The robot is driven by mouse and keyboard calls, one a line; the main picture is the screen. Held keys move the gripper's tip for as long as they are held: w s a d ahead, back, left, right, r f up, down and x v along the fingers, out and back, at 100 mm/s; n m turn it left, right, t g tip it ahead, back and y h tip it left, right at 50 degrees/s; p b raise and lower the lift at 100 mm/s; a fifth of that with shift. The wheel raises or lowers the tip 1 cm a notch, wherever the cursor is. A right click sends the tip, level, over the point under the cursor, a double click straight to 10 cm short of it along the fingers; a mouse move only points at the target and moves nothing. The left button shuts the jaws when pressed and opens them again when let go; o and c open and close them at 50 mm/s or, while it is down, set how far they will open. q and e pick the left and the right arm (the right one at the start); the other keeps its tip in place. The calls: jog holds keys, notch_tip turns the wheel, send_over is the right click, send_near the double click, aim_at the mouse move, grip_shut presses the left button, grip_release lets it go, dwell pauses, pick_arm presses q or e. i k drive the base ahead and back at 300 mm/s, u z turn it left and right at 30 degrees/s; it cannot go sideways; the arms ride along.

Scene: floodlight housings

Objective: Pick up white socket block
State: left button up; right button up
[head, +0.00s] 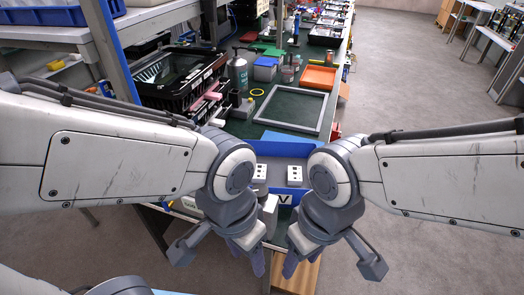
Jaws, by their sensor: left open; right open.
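Two white socket blocks with dark holes lie in a blue bin (299,149) at the near end of the bench. The left white socket block (260,173) is beside my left wrist, and the right white socket block (294,175) is beside my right wrist. My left gripper (252,257) and my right gripper (294,259) hang in front of the bin, nearer to me than the blocks. Both are open and point downward, with nothing seen between their fingers. My arms and wrists hide both sides of the bin.
A grey rectangular frame (291,108) lies on the green bench top behind the bin. A black crate (180,76), a grey bottle (238,72) and an orange tray (318,78) stand further back.

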aim_at(260, 176)
jog(key=k, duration=1.05)
jog(key=u, duration=0.9)
jog(key=i, duration=1.75)
jog(key=z, duration=0.85)
